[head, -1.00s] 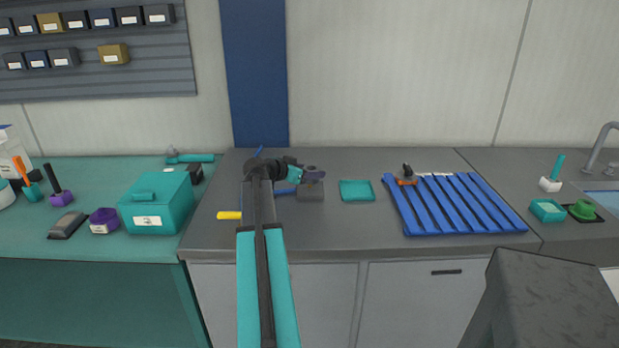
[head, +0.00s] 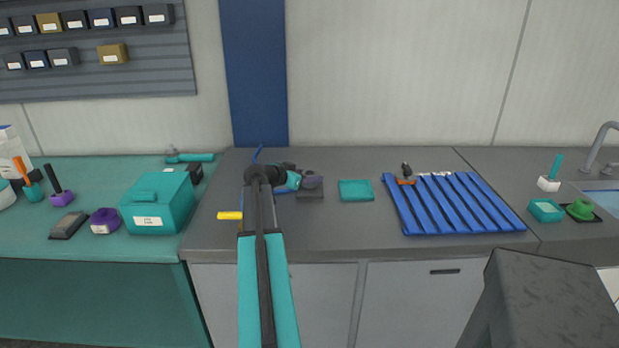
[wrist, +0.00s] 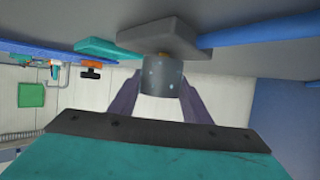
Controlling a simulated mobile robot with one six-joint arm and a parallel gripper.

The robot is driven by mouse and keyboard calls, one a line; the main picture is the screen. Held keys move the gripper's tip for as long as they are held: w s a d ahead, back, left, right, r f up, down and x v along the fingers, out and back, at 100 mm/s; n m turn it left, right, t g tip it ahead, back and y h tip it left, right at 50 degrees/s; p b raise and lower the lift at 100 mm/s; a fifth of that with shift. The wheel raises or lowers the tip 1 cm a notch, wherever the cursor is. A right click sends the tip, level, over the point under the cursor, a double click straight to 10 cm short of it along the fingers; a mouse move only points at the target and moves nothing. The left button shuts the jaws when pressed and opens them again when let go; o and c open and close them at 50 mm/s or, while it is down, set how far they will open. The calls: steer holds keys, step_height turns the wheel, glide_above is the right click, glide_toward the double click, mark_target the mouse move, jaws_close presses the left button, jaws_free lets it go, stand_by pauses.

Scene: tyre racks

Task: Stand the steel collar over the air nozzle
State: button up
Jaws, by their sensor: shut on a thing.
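The steel collar (wrist: 160,77) is a short grey cylinder with small light specks, held between my two dark purple fingers in the wrist view. My gripper (head: 313,182) is shut on it above a grey block (head: 310,195) on the counter. The block (wrist: 178,36) also shows in the wrist view. A small brass-coloured piece of the air nozzle (wrist: 163,55) shows between the block and the collar. The collar is in line with the nozzle; I cannot tell how far it encloses it. In the head view my fingers hide most of the collar.
A blue hose (wrist: 255,30) runs by the block. A teal tray (head: 356,190) lies just to its right, then a blue slatted rack (head: 455,203) with an orange and black tool (head: 406,175). A yellow piece (head: 230,215) lies left of my arm. The front counter is clear.

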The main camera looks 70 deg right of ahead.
steer(key=shift+f, duration=0.3)
steer(key=shift+f, duration=0.15)
steer(key=o, duration=1.2)
steer(key=shift+a, duration=0.1)
steer(key=b+v, duration=0.2)
steer(key=v, duration=1)
steer(key=shift+s, duration=0.1)
steer(key=shift+r, duration=0.2)
